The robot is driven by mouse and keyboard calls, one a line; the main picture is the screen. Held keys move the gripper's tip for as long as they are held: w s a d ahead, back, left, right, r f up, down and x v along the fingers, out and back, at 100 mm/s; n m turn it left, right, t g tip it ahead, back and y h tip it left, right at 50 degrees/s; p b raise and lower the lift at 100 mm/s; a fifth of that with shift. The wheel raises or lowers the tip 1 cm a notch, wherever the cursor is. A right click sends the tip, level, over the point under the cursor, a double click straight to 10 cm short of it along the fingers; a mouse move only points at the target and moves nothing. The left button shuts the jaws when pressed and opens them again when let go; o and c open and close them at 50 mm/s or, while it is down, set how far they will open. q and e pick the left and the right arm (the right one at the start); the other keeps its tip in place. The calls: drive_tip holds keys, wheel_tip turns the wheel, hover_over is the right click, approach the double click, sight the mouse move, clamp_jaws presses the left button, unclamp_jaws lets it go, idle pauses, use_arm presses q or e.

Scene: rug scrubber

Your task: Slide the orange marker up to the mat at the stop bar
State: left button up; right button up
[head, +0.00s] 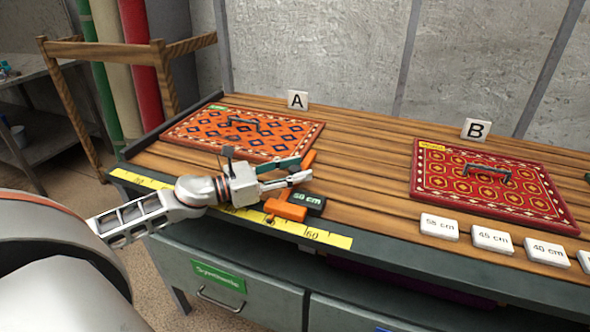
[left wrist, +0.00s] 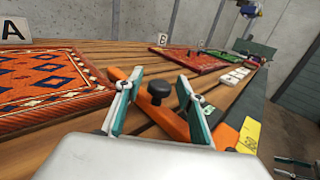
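The orange marker (head: 285,210) straddles the table's front edge by the yellow ruler, a dark "50 cm" readout on it. Its bar reaches over the boards, just right of mat A (head: 215,116), with a narrow strip of wood visible between. Mat A, orange with dark diamonds, lies against the dark stop bar (head: 172,125) at the table's left end. My left gripper (head: 306,169) is low over the marker. In the left wrist view its fingers (left wrist: 158,108) are apart, either side of the marker's dark knob (left wrist: 158,90), with gaps showing.
The yellow ruler (head: 330,237) runs along the front edge. Red mat B (head: 440,152) lies to the right, with several white centimetre tiles (head: 492,240) in front of it. Bare boards lie between the mats. Small signs A (head: 298,99) and B (head: 476,129) stand behind.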

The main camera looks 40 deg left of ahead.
use_arm(q)
drive_tip(key=c, duration=0.9)
drive_tip(key=shift+s+a, duration=0.1)
drive_tip(key=shift+a, duration=0.5)
drive_tip(key=o, duration=0.9)
use_arm(e)
drive_tip(key=shift+s+a+f, duration=0.1)
drive_tip(key=shift+a, duration=0.2)
use_arm(q)
drive_tip(key=shift+v, duration=6)
